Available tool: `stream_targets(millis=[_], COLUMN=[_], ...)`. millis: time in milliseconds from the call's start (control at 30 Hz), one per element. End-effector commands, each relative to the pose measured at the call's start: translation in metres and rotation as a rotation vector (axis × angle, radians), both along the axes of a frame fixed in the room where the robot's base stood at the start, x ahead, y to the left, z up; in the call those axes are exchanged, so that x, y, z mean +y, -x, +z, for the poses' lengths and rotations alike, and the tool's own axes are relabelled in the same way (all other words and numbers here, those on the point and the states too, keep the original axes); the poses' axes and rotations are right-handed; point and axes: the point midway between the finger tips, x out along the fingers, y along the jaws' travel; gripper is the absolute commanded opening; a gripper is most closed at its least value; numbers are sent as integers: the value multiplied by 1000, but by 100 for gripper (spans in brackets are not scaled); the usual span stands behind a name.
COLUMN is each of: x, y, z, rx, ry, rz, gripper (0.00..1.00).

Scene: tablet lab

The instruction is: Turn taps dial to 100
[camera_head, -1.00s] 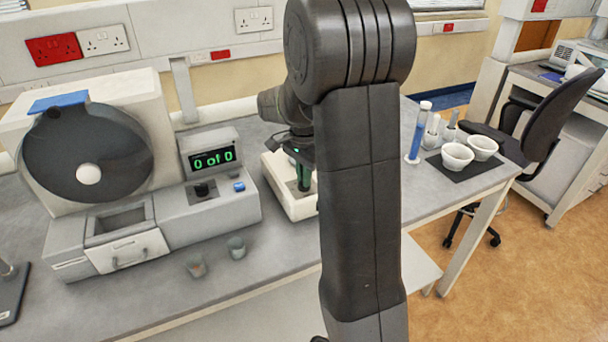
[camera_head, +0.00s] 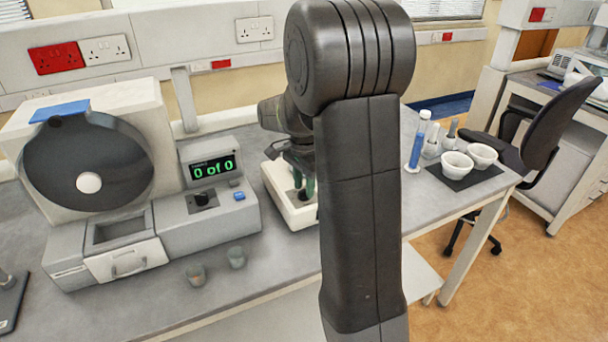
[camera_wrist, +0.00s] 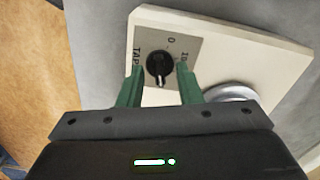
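The taps dial (camera_wrist: 159,66) is a round black knob on a grey plate in the wrist view, with "TAPS" printed beside it, a 0 above it and a partly hidden number at right. It sits on a cream machine (camera_wrist: 225,42), which also shows in the head view (camera_head: 281,194). My gripper (camera_wrist: 157,70) has two green fingers, one on each side of the dial and apart from each other. It is open, with gaps to the knob in the picture. In the head view my gripper (camera_head: 303,182) is over the machine, partly hidden by my arm.
A grey counting machine (camera_head: 215,215) with a green "0 of 0" display stands at left. Two small cups (camera_head: 237,256) are in front of it. A blue cylinder (camera_head: 418,140) and white mortars (camera_head: 457,164) stand at right on the bench (camera_head: 290,270).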

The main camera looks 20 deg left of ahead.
Motion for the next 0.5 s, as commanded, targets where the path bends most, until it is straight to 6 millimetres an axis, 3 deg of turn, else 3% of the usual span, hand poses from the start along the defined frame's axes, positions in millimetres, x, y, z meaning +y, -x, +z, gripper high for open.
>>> stream_targets(millis=[167,500], x=[1,1], y=[0,-1], z=[22,99], rx=[-4,-4], ry=[-3,-5], rz=[0,0], gripper=[32,32])
